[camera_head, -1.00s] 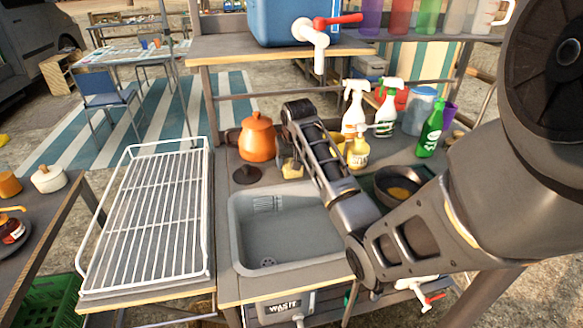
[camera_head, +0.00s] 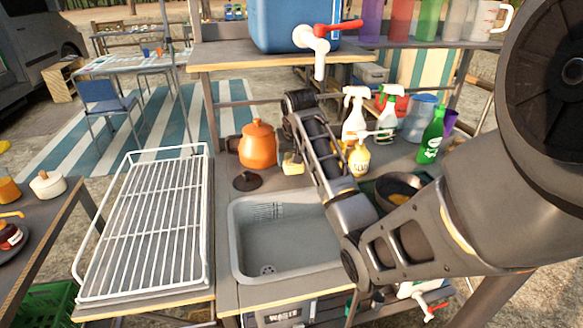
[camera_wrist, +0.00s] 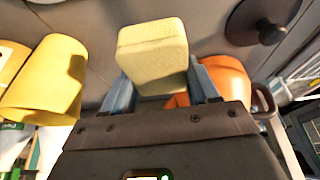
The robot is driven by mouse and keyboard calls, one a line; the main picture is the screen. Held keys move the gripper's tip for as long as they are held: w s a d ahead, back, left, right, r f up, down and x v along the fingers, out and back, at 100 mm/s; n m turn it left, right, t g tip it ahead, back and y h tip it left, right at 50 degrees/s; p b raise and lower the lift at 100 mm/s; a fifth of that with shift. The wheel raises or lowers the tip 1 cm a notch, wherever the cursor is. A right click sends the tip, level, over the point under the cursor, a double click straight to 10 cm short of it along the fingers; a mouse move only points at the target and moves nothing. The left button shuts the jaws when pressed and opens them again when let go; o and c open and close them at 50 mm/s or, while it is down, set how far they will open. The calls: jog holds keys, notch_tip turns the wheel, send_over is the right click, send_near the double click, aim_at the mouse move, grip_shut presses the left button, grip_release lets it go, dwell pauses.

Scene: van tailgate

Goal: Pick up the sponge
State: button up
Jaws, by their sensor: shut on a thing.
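The sponge (camera_wrist: 153,52) is a pale yellow block between the two blue fingers of my gripper (camera_wrist: 162,85) in the wrist view. My gripper is shut on it. In the head view the sponge (camera_head: 292,164) shows small behind the sink, just right of the orange pot, and my arm hides most of the gripper. Whether the sponge touches the counter is hard to tell.
A yellow bottle (camera_head: 359,158) and white spray bottle (camera_head: 354,115) stand to the right. The sink (camera_head: 285,250) is empty; the white rack (camera_head: 150,225) is bare.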

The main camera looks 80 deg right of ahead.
notch_tip(320, 180, up, 3)
jog(key=shift+a+f, duration=0.1)
jog(key=shift+a, duration=0.05)
jog(key=s+a+b, duration=0.1)
jog(key=s+a, duration=0.3)
jog(key=a, duration=0.4)
jog(key=s+a+b, duration=0.1)
jog(key=s+a, duration=0.4)
jog(key=a, duration=0.4)
jog(key=shift+a, duration=0.1)
jog(key=o, duration=0.5)
jog(key=c, duration=0.3)
